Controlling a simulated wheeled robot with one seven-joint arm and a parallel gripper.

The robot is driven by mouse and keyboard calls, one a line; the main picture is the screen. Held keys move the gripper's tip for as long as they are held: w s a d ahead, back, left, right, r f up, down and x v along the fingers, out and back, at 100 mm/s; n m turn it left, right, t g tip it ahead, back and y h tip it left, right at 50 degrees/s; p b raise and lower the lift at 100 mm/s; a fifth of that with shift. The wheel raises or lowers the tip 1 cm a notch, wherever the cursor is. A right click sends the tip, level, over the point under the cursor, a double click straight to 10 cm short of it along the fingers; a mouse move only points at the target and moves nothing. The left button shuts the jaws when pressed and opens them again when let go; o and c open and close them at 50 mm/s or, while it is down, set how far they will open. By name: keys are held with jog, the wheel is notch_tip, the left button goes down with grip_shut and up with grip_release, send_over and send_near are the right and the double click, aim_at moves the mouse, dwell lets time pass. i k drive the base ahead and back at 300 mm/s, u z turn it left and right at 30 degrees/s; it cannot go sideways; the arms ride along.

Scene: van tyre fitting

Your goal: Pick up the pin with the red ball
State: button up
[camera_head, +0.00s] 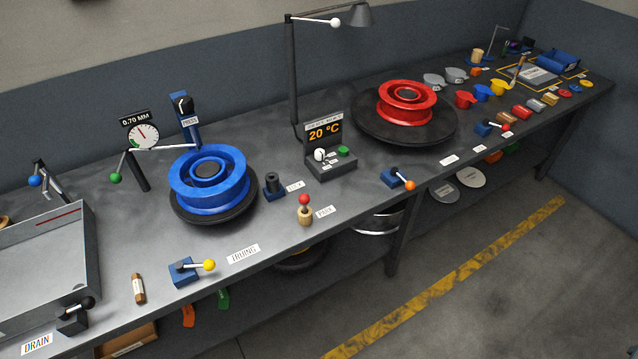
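The pin with the red ball (305,200) stands upright near the front edge of the grey workbench, its ball on top. Its lower part sits in a short tan round holder (305,215), so the shaft is mostly hidden. A small label that seems to read PARK (325,212) lies just right of it. To its upper left stands a black socket on a blue base (273,186), with a small label beside it. My gripper is not in view.
A blue wheel rim (209,180) on a black turntable stands left of the pin. A control box reading 20 °C (330,150) is behind it. A lever with an orange ball (398,179) is to the right. The bench between is clear.

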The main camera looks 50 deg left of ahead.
aim_at(304, 198)
jog(key=u, duration=0.6)
jog(key=i, duration=1.1)
jog(key=u, duration=1.65)
jog(key=i, duration=0.55)
jog(key=u, duration=0.5)
